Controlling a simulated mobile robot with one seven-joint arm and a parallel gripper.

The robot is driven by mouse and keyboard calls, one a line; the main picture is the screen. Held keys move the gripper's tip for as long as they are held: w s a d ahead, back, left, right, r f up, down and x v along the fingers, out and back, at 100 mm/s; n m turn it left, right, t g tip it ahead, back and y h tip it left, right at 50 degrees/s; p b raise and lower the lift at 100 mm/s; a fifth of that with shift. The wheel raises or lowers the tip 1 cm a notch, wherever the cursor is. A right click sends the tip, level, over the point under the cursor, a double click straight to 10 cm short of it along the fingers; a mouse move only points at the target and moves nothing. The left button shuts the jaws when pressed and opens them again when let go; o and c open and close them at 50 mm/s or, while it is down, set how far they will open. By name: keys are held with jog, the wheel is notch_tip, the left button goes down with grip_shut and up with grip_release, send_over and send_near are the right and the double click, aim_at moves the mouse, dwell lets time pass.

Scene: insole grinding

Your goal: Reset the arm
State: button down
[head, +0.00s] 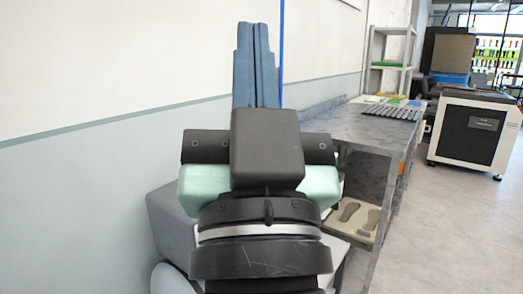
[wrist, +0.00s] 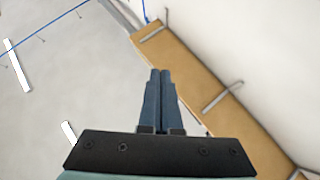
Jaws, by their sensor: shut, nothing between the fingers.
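My gripper (head: 253,27) is in the middle of the head view, with its dark blue fingers pointing up and pressed together. The fingers also show in the wrist view (wrist: 160,73), side by side, with nothing held between them. In the head view the black wrist block and pale green arm parts stand below the fingers. The arm covers part of the wall and the near left end of the grey table (head: 362,126). The fingertips are apart from any object.
The pale wall (head: 90,160) lies at left. Dark strips (head: 393,112) lie on top. A white-and-black machine (head: 466,136) stands at right, with open floor (head: 450,230) before it. A brown beam (wrist: 207,85) crosses the wrist view.

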notch_tip(320, 180, up, 25)
jog(key=s+t+h+p, duration=0.1)
jog(key=s+p, duration=0.2)
jog(key=p, duration=1.8)
jog(key=shift+d+f+p, duration=0.2)
jog(key=shift+d+p, duration=0.1)
jog(key=shift+p, duration=0.1)
